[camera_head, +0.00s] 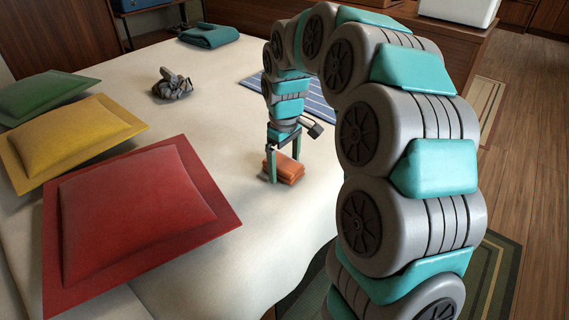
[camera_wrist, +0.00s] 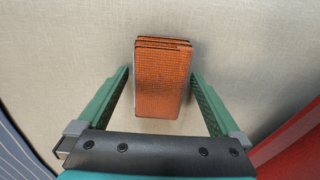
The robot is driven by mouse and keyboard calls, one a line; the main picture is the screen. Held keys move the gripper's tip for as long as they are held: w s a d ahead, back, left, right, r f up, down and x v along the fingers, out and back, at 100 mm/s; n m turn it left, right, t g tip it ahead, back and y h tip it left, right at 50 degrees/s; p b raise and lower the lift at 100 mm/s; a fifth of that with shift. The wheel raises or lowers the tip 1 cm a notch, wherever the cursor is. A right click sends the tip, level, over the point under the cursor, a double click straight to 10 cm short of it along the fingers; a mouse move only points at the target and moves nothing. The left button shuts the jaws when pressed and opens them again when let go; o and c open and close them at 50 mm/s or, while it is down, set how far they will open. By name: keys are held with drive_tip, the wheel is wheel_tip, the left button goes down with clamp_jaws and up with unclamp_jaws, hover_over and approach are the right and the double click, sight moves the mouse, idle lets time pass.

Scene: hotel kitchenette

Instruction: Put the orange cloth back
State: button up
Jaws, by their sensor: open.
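The orange cloth (camera_head: 286,170) lies folded in a small stack on the pale bed cover. It also shows in the wrist view (camera_wrist: 162,80), upright in the picture and ahead of the jaws. My gripper (camera_head: 284,170) points down at the cloth, with its green fingers on either side of it. In the wrist view my gripper (camera_wrist: 162,75) is open, and a gap shows between each finger and the cloth. I cannot tell whether the fingertips touch the cover.
Red (camera_head: 140,218), yellow (camera_head: 72,138) and green (camera_head: 45,95) cushions lie along the left. A grey crumpled item (camera_head: 172,85) and a folded teal cloth (camera_head: 209,36) lie farther back. A blue striped cloth (camera_head: 318,102) lies behind my arm. Bare cover lies between the cushions and my gripper.

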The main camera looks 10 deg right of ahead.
sight(284, 163)
wheel_tip(284, 163, up, 12)
drive_tip(key=shift+r, duration=0.2)
idle(0.4)
drive_tip(key=s+f+m, duration=0.2)
drive_tip(key=s+f, duration=0.2)
drive_tip(key=s, duration=0.7)
drive_tip(key=s+f+m+g, duration=0.1)
drive_tip(key=s+f, duration=0.3)
drive_tip(key=s, duration=0.8)
drive_tip(key=s+f+m, duration=0.4)
drive_tip(key=s, duration=0.8)
drive_tip(key=shift+g, duration=0.4)
